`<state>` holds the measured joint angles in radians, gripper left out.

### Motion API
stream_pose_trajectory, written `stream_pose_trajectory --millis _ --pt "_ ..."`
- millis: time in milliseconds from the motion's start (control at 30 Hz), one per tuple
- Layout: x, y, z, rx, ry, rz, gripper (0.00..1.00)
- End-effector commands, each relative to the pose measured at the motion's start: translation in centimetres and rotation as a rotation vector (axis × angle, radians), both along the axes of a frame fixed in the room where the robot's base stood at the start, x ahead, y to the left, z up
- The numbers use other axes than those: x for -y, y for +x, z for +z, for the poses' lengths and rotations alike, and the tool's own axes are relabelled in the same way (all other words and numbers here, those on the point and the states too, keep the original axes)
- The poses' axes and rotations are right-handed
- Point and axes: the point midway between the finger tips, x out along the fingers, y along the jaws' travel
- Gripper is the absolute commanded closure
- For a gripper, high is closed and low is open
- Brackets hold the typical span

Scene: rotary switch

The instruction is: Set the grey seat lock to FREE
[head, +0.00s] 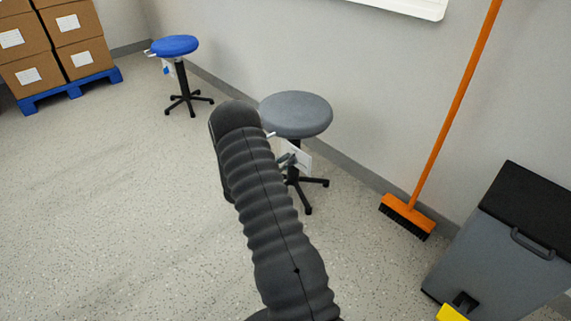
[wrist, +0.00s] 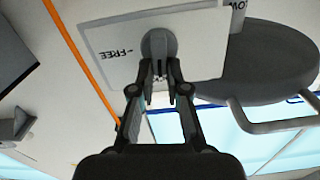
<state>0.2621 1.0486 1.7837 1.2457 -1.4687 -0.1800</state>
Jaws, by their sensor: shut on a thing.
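The grey stool (head: 296,116) stands by the wall in the head view, partly behind my arm. Its seat (wrist: 285,62) is at the right of the wrist view. A white plate (wrist: 205,55), also in the head view (head: 303,155), carries an upside-down FREE label (wrist: 115,53) with a tick, left of a grey rotary knob (wrist: 158,40). My gripper (wrist: 159,74) is shut on the knob's lower part in the wrist view. The knob looks upright there, not turned toward the FREE tick. In the head view my arm hides most of the gripper and the knob.
A bent metal lever (wrist: 265,125) sticks out under the seat, right of my gripper. A blue stool (head: 175,46) stands farther back. An orange broom (head: 450,115) and a grey bin (head: 500,250) are at the right. The floor on the left is clear.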

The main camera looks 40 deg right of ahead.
Motion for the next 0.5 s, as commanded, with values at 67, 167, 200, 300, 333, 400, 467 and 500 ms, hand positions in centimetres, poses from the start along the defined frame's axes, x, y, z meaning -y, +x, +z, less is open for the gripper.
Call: stream_pose_trajectory --millis 67,167,200,300,333,400,467,500 --pt "0.14 -0.05 -0.52 0.058 0.004 0.000 1.00" --pt "0.19 -0.21 -0.65 0.142 0.010 -0.001 1.00" --pt "0.20 -0.28 -0.68 0.179 0.013 -0.001 1.00" --pt "0.25 -0.43 -0.76 0.274 0.020 -0.001 1.00" --pt "0.26 -0.49 -0.76 0.303 0.022 -0.001 1.00" --pt "0.28 -0.59 -0.79 0.370 0.027 -0.001 1.00" --pt "0.28 -0.66 -0.80 0.427 0.032 -0.001 1.00" --pt "0.29 -0.71 -0.81 0.465 0.034 0.000 1.00"
